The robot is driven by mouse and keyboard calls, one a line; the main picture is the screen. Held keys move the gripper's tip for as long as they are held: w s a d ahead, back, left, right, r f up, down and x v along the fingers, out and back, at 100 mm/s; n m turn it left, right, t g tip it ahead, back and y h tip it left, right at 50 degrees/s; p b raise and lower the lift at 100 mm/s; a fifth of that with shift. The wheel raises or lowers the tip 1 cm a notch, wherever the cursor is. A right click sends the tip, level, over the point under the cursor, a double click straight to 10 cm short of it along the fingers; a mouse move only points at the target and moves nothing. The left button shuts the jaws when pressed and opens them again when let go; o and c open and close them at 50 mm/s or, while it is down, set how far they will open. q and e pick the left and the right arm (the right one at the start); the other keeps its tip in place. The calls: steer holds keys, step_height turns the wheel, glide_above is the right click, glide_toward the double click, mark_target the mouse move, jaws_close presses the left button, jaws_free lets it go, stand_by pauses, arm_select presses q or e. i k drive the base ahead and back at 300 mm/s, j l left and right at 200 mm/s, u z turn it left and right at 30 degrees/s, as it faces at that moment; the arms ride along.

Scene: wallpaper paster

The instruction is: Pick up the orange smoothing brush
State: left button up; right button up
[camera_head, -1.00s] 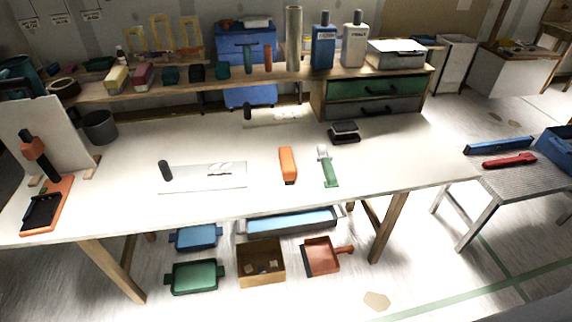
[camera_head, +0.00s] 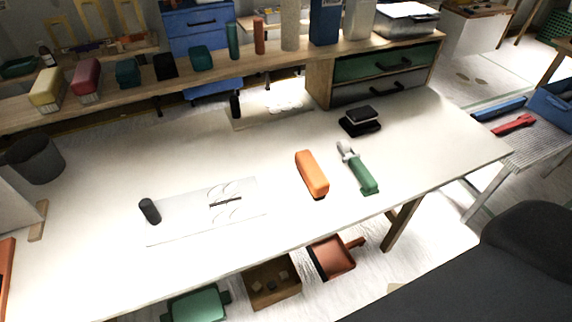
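The orange smoothing brush (camera_head: 312,173) lies on the white table (camera_head: 270,145), right of the middle, with a dark edge along its near end. A green-handled tool with a pale head (camera_head: 358,168) lies just to its right, apart from it. Neither of my grippers shows in the head view. A dark part of my own body fills the lower right corner.
A black block-like object (camera_head: 360,121) sits behind the brush. A clear sheet (camera_head: 208,211) and a small black cylinder (camera_head: 149,210) lie to the left. A shelf with drawers (camera_head: 388,75) borders the back.

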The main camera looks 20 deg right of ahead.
mark_target(313, 178)
steer(key=i+j+z, duration=0.15)
steer(key=z, duration=0.85)
